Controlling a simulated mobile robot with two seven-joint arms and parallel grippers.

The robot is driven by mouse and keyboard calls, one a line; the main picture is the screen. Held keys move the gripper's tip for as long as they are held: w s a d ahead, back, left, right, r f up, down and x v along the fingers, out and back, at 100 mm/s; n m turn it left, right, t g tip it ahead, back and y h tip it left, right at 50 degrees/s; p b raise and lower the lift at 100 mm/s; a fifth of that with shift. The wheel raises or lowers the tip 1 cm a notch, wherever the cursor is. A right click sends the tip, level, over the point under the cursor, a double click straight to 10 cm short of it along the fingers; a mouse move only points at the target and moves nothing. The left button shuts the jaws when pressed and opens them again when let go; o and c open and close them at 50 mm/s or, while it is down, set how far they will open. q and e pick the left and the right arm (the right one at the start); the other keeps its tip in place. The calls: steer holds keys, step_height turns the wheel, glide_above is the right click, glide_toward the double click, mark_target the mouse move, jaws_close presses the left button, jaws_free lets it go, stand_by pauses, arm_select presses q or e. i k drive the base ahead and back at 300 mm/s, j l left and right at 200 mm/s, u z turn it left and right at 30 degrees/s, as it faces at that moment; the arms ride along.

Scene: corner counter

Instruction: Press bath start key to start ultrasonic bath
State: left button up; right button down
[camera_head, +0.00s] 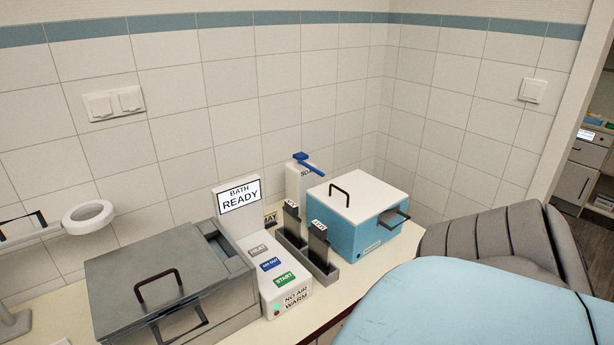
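The ultrasonic bath (120,270) is a grey box with a closed lid and a dark handle, at the lower left on the counter. Its white control panel (245,235) stands at its right side. A display (239,195) at the panel's top reads "BATH READY". The green START key (285,279) is lowest on the sloping face, below a blue key (270,264) and a grey HEAT key (258,250). A small green light (277,307) shows near a label reading "NO AIR WARM". Neither of my grippers is in view.
A rack with dark upright slats (318,245) stands right of the panel. Behind it is a white soap bottle (297,184) with a blue pump. A blue box with white lid (357,215) stands farther right. A white ring-headed lamp (88,216) is at left. A grey padded seat (490,240) is at right.

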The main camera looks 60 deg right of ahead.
mark_target(283, 280)
steer(key=z, duration=1.7)
